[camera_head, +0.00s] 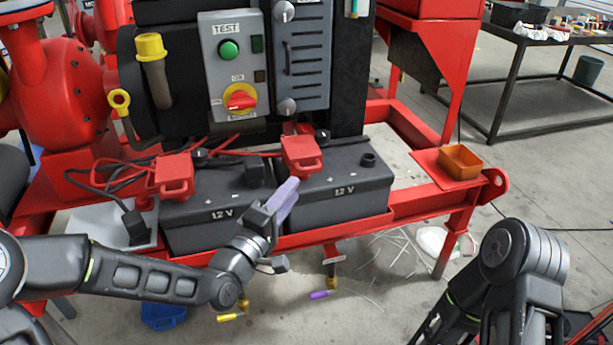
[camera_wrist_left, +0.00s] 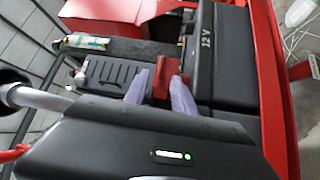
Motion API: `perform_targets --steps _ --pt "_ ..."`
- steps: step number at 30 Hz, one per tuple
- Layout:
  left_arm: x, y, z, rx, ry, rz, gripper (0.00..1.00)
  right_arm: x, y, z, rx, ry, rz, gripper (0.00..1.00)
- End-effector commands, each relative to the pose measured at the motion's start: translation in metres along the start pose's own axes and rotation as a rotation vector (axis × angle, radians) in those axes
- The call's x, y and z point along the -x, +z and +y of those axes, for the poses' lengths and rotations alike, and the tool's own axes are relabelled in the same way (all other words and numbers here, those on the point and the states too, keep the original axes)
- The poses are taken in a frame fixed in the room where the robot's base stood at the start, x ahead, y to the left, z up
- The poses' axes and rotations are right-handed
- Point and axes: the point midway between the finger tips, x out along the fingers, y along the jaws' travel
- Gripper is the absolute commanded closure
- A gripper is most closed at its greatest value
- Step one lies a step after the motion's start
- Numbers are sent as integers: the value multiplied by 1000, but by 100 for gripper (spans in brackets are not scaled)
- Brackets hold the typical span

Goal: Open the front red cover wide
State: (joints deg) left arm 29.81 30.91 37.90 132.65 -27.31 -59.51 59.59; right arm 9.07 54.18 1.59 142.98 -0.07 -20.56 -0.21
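Two red covers with loop handles sit on two black batteries marked 12 V in the head view. One cover (camera_head: 301,155) is on the right battery (camera_head: 345,192); the other cover (camera_head: 174,173) is on the left battery (camera_head: 212,212). My left gripper (camera_head: 289,188) is just in front of the right battery's cover, its pale purple fingers pointing up at it. In the left wrist view the fingers (camera_wrist_left: 160,76) are apart, with a red cover (camera_wrist_left: 163,78) between or just beyond their tips. I cannot tell whether they touch it. My right gripper is out of view.
A control box (camera_head: 235,70) with a green button and red knob stands behind the batteries. Dark cables run behind the covers. An orange tray (camera_head: 461,161) sits on the red frame at the right. A red rail (camera_head: 330,232) runs along the batteries' front.

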Motion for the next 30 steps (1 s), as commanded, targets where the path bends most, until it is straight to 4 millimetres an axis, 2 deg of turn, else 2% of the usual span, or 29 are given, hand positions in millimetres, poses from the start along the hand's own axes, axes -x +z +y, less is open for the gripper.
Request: perform_targets --steps 11,24,30 --pt "-6 0 -2 -2 -4 -1 68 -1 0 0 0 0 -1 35" --pt "-66 1 -3 0 -6 -1 68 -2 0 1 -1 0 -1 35" --pt "-78 0 -3 -2 -7 -1 68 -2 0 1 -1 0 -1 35"
